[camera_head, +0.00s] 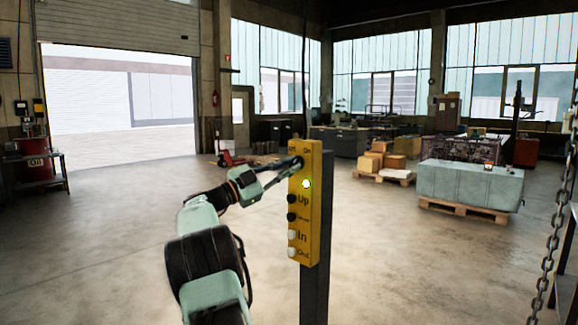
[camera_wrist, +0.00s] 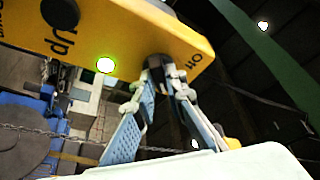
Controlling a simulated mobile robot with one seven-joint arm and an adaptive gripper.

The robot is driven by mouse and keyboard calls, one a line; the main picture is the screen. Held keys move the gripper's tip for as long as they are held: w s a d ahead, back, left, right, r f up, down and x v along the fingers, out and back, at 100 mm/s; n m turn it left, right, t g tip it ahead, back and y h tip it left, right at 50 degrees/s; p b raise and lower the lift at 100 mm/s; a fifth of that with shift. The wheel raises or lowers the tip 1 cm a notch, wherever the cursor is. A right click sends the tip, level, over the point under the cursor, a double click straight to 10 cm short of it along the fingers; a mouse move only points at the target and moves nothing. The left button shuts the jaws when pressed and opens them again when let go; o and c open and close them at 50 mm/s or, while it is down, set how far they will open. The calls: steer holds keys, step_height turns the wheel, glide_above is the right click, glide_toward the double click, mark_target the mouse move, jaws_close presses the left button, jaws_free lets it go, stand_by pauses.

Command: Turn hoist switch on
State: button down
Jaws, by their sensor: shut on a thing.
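The yellow hoist control box (camera_head: 304,215) is mounted on a dark post and carries a column of buttons marked Up, In and Out, among others. Near its top is the hoist switch, a dark knob between the Off and On labels, mostly hidden by my fingertips. A round lamp (camera_head: 306,184) below the switch glows green; it also shows lit in the wrist view (camera_wrist: 106,65). My gripper (camera_head: 295,163) reaches in from the left to the switch.
The dark post (camera_head: 314,290) stands on the open concrete floor. A chain (camera_head: 552,230) hangs at the right. A grey block on a pallet (camera_head: 470,185) and boxes on another pallet (camera_head: 385,165) stand farther back. A red drum (camera_head: 35,160) is at far left.

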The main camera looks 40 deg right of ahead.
steer(key=shift+m, duration=0.3)
steer(key=c, duration=2)
jaws_free()
steer(key=shift+o, duration=0.2)
steer(key=v, duration=1.2)
steer(key=shift+w+a+r, duration=0.1)
